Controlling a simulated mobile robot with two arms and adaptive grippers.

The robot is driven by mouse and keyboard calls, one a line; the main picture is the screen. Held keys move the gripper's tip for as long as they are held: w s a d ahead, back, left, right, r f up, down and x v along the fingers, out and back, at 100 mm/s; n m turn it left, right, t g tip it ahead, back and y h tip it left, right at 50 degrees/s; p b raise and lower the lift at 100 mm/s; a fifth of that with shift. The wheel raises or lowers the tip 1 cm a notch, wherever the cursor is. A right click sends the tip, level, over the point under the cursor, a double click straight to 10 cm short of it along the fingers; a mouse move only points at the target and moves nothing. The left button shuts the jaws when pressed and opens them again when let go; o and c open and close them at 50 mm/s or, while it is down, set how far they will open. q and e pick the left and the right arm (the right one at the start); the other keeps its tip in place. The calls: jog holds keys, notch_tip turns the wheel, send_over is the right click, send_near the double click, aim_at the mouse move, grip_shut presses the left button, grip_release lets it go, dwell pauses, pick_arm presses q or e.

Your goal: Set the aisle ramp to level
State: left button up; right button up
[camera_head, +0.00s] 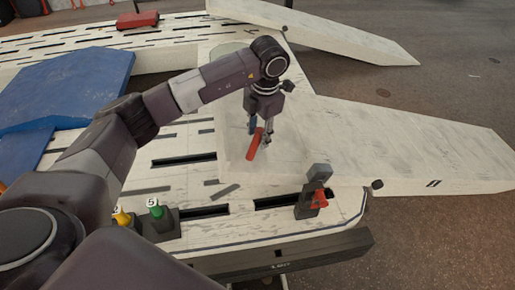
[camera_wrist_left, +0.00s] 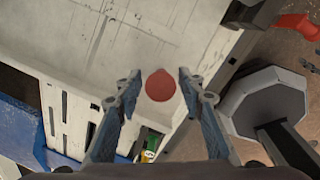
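Two pale ramp slabs extend right from the bench (camera_head: 185,190): a near one (camera_head: 410,140) and a far one (camera_head: 340,38). I cannot tell which is the aisle ramp, nor its exact tilt. A red grip (camera_head: 254,147) stands tilted over the bench's right part; it shows end-on as a red disc in the left wrist view (camera_wrist_left: 160,86). My left gripper (camera_head: 261,132) reaches down at it from above. In the wrist view its fingers are apart on either side of the red end, with small gaps showing. My right gripper is not in view.
A dark post with a red lever (camera_head: 320,198) stands at the bench's front right. Green (camera_head: 155,208) and yellow (camera_head: 121,217) knobs sit at the front left. Blue panels (camera_head: 65,90) lie left. A red box (camera_head: 137,20) is at the back.

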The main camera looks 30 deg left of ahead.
aim_at(257, 146)
pick_arm(q)
jog(key=f, duration=0.6)
jog(key=shift+w+a, duration=0.15)
jog(key=shift+a, duration=0.15)
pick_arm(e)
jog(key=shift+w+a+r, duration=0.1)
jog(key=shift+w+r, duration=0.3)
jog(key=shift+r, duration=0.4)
pick_arm(q)
jog(key=shift+c, duration=0.6)
grip_shut()
